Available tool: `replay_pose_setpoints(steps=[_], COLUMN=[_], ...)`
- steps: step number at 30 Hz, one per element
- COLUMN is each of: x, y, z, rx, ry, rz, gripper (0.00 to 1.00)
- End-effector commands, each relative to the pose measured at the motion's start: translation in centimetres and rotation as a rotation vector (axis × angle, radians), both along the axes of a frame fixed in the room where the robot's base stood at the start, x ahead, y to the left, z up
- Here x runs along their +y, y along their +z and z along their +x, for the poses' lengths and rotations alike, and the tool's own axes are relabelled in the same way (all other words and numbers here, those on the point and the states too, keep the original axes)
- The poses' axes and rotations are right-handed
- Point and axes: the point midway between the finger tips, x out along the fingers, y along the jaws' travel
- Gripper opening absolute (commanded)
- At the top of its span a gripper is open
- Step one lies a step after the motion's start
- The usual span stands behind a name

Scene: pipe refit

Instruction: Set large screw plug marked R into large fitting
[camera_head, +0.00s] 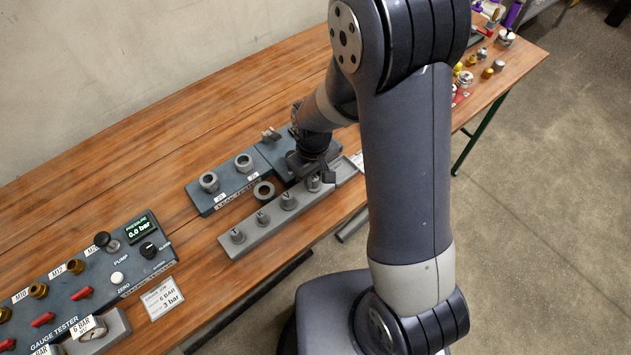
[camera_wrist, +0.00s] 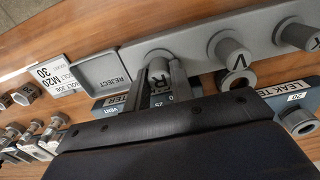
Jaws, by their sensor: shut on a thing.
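The large screw plug marked R (camera_wrist: 159,62) is a grey knob at the reject-tray end of the grey rack (camera_wrist: 190,42). It appears seated in the rack. My gripper (camera_wrist: 163,75) is shut on it, one finger on each side; the R shows between the fingers. In the head view my gripper (camera_head: 315,172) is over the same end of the rack, and the plug (camera_head: 314,184) shows just below it. A thick grey ring-shaped fitting (camera_head: 263,191) stands between the rack and the leak tester; I cannot tell its size mark. Smaller fittings (camera_head: 208,181) (camera_head: 243,162) are on the leak tester.
Other plugs stand in the rack, one marked V (camera_wrist: 234,55). The reject tray (camera_wrist: 104,71) adjoins the rack and looks empty. The blue leak tester (camera_head: 228,187) lies behind the rack. A gauge tester (camera_head: 100,262) is at the left. Bare table lies behind both.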

Motion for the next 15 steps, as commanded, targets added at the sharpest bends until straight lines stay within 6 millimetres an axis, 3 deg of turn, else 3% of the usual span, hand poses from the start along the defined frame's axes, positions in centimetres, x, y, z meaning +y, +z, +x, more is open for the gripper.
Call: replay_pose_setpoints(steps=[15], x=[0.00], y=[0.34], z=[0.01], rx=[0.000], ry=[0.000], rz=[0.000], gripper=[0.00])
